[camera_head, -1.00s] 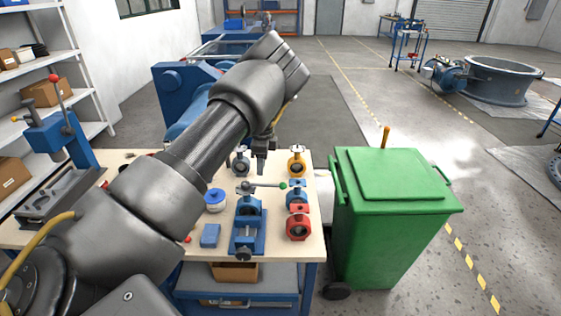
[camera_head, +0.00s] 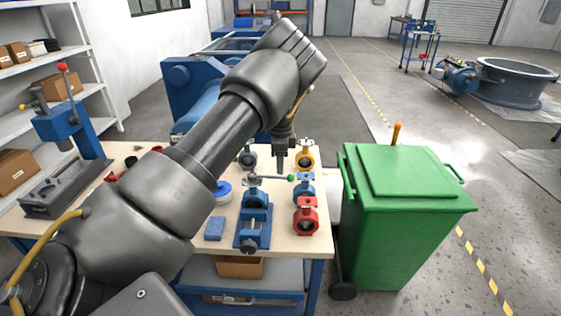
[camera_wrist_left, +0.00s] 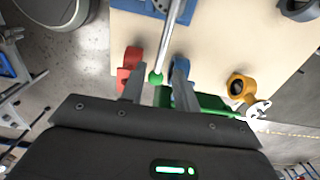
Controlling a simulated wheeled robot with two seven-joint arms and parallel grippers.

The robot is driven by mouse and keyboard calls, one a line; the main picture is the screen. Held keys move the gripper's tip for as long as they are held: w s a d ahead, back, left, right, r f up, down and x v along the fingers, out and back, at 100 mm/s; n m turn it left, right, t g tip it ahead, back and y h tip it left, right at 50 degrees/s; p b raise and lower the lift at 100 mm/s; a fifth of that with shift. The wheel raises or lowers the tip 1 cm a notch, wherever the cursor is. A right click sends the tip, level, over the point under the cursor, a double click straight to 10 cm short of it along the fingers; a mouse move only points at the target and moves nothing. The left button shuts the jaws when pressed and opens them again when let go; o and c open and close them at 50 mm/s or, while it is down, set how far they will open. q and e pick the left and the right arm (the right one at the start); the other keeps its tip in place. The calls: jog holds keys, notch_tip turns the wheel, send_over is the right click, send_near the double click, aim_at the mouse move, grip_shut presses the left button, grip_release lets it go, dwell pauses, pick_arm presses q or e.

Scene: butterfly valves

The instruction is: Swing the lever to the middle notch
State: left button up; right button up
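The lever (camera_head: 266,180) is a thin metal bar with a green ball at its right end. It sits on top of a valve clamped in a blue vise (camera_head: 252,228) on the workbench and points right. The notches are too small to make out. My left gripper (camera_head: 281,165) points down just above the lever near its ball end. In the left wrist view its two fingers (camera_wrist_left: 158,90) are apart, and the green ball of the lever (camera_wrist_left: 155,78) shows between them. I cannot tell whether either finger touches it. My right gripper is not in view.
Red (camera_head: 306,216), blue (camera_head: 304,188) and yellow (camera_head: 304,155) valves stand close to the right of the lever. A grey valve (camera_head: 247,159) stands behind it. A blue block (camera_head: 215,229) lies left of the vise. A green bin (camera_head: 405,220) stands right of the bench.

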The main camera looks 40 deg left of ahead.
aim_at(271, 177)
pick_arm(q)
jog(key=shift+f, duration=0.85)
jog(key=shift+f+b, duration=0.5)
jog(key=shift+f, duration=0.85)
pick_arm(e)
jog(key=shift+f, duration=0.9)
pick_arm(q)
grip_shut()
